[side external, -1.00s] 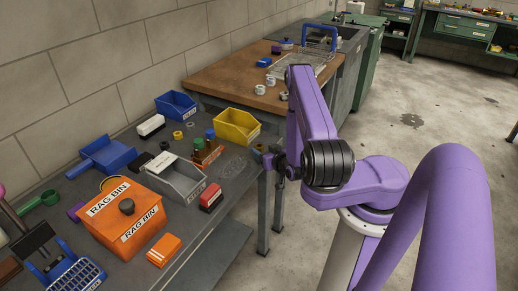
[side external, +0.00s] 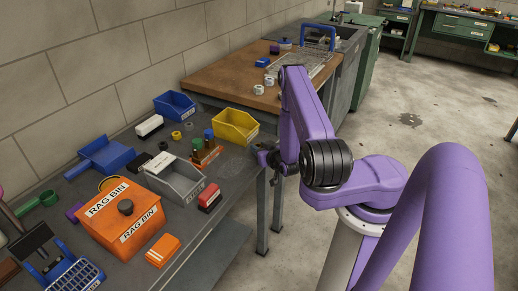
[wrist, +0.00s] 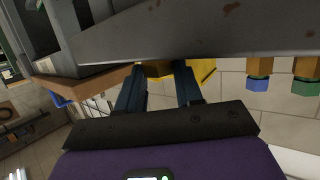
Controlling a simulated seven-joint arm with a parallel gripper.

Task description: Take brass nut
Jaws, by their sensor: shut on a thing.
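A small yellow ring (side external: 177,135) lies on the bench near the blue bin. I cannot tell whether it is another nut.
A yellow bin (side external: 238,127) stands behind my gripper. A grey bin (side external: 176,183), an orange rag bin (side external: 110,228) and a blue bin (side external: 172,105) stand further left. A wooden table (side external: 226,82) is behind.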

